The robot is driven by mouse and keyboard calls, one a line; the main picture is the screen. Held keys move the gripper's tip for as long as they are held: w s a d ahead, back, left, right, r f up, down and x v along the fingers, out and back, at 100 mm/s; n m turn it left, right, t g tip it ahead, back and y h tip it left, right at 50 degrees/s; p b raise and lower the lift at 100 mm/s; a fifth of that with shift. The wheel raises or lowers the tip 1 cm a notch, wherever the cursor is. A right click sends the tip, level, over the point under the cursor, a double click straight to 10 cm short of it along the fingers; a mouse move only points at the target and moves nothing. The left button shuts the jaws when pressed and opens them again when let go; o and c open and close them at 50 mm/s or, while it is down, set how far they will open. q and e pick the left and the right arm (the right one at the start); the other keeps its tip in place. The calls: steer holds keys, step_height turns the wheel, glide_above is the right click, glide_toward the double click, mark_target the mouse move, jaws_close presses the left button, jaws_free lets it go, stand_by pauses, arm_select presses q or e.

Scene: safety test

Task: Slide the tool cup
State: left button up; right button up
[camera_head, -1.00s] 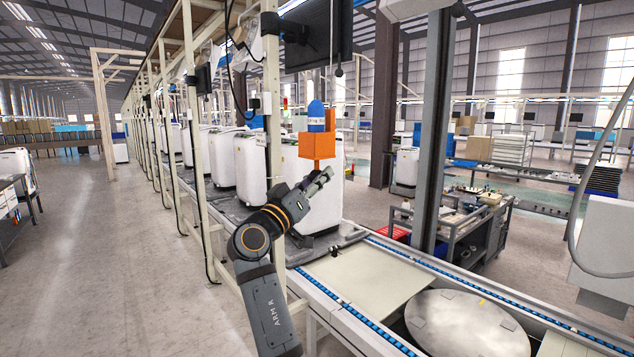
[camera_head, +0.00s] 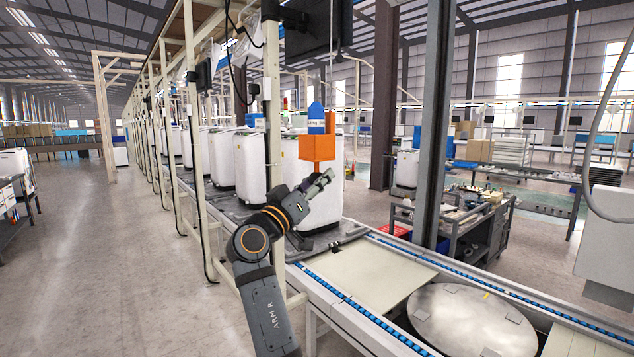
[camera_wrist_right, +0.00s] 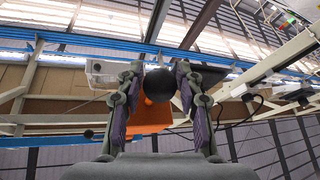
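The tool cup is an orange box-shaped holder (camera_head: 317,147) with a blue pointed object (camera_head: 316,118) standing in it. It hangs beside the line in the head view. My right gripper (camera_head: 326,178) is just below it, small and seen from the side. In the right wrist view the orange cup (camera_wrist_right: 150,118) shows behind and between the fingers. My right gripper's two fingers (camera_wrist_right: 159,82) stand apart there. A dark round thing (camera_wrist_right: 160,84) shows between the fingertips; I cannot tell whether they touch it. My left gripper is not in view.
A conveyor with a pale plate (camera_head: 375,272) and a round metal disc (camera_head: 470,320) runs below right. White appliances (camera_head: 312,175) stand behind the cup. A cream post (camera_head: 272,130) rises left of it. A grey workbench cart (camera_head: 455,220) stands at right. The left aisle floor is clear.

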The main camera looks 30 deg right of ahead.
mark_target(310, 140)
steer(key=shift+o, duration=1.2)
steer(key=shift+r, duration=0.15)
step_height(310, 140, up, 10)
steer(key=shift+f, duration=0.1)
